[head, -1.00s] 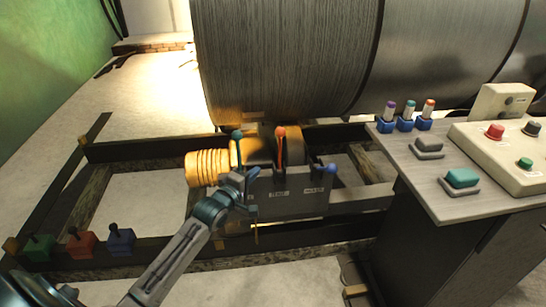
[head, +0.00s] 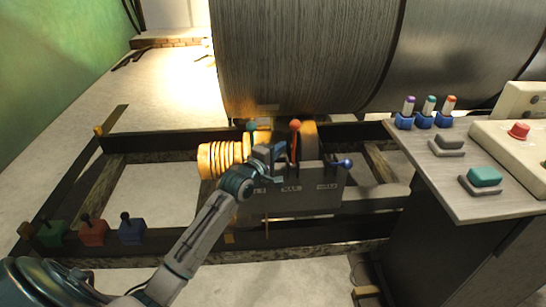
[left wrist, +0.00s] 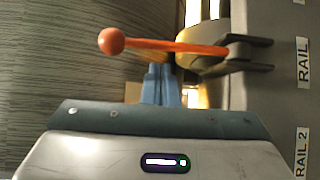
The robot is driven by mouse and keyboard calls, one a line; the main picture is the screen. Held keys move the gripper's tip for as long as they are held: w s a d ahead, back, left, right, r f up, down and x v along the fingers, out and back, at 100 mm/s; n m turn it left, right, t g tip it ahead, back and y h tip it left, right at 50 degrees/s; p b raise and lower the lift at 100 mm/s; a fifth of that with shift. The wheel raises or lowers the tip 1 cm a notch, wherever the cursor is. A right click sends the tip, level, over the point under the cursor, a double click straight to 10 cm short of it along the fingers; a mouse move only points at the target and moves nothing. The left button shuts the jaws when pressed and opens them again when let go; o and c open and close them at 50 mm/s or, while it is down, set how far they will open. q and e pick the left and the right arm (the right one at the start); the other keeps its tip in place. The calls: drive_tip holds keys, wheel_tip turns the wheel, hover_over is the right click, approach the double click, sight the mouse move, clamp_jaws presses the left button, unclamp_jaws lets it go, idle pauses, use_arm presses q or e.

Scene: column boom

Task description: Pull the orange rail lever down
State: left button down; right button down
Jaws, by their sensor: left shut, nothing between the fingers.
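The orange rail lever (head: 294,147) stands upright on a grey lever box (head: 310,199), with a round knob on top. In the left wrist view the lever (left wrist: 178,46) lies across the upper part of the picture, from its knob to a dark bracket beside a "RAIL" label. My left gripper (head: 278,158) is just left of the lever's rod. In the left wrist view its blue fingers (left wrist: 160,80) are shut and empty, with their tips close to the middle of the rod. Whether they touch it I cannot tell. My right gripper is not in view.
A blue-knobbed lever (head: 345,163) is right of the orange one; a teal knob (head: 251,126) shows at left, partly hidden. A yellow ribbed cylinder (head: 218,158) lies left of the box. A large drum (head: 300,60) is behind. A control desk (head: 455,190) stands right.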

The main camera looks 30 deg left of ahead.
sight(294, 145)
use_arm(q)
drive_tip(key=w, duration=0.4)
drive_tip(key=shift+w+d+b, duration=0.2)
drive_tip(key=shift+w+b, duration=0.05)
drive_tip(key=shift+b, duration=0.1)
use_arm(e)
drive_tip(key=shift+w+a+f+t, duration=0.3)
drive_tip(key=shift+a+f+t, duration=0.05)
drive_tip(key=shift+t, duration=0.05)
use_arm(q)
drive_tip(key=shift+s+d+f, duration=0.1)
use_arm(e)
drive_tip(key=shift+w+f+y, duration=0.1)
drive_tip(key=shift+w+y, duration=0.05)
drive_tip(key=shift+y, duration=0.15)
